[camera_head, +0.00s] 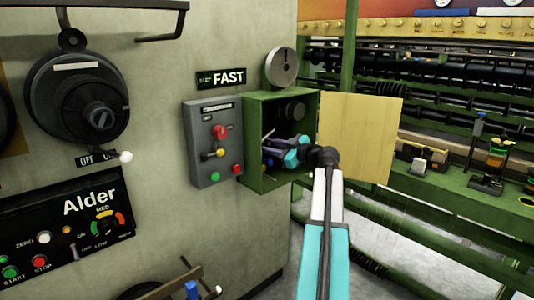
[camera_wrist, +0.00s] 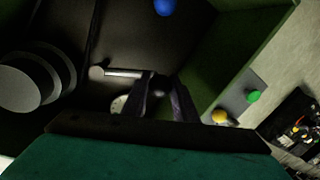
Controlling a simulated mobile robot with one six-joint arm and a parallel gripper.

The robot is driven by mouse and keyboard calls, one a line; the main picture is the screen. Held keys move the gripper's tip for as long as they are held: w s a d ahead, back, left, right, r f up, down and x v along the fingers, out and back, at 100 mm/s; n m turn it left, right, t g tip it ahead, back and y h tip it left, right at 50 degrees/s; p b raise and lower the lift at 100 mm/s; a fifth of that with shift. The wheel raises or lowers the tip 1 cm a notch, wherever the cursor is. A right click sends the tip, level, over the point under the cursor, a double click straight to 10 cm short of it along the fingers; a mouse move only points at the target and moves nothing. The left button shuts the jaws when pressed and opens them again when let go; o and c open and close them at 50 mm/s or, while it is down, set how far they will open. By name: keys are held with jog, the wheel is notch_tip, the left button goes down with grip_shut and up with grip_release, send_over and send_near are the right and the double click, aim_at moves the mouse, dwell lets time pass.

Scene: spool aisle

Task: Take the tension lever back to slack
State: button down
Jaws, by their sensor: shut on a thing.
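My gripper (camera_head: 284,156) reaches into an open green box (camera_head: 252,150) on the machine's side. In the wrist view, a short metal lever (camera_wrist: 122,73) runs from a round pivot at the left to the right. My gripper's dark fingers (camera_wrist: 158,84) are shut on the lever's free end, which they mostly hide. The lever lies nearly level across the wrist picture. No slack marking is readable in either view; a small pale disc (camera_wrist: 119,105) below the lever is partly hidden by the fingers.
The box's beige door (camera_head: 360,140) stands open to the right. A dark round knob (camera_wrist: 35,78) is beside the lever, and a blue knob (camera_wrist: 164,7) is above. A grey control panel (camera_head: 206,168) with coloured buttons adjoins the box at left. The box walls are close around my gripper.

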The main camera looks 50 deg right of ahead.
jog(key=shift+d+f+n+b, duration=0.15)
jog(key=shift+f+n+b, duration=0.3)
jog(key=shift+b, duration=0.45)
jog(key=shift+d+f+b, duration=0.1)
jog(key=shift+b, duration=0.35)
jog(key=c, duration=1.4)
grip_release()
jog(key=shift+c, duration=0.2)
jog(key=shift+s, duration=0.2)
jog(key=s+r, duration=0.1)
jog(key=s, duration=1.2)
jog(key=shift+s+d+r+p, duration=0.2)
jog(key=shift+s+d+p, duration=0.05)
jog(key=shift+d+p, duration=0.15)
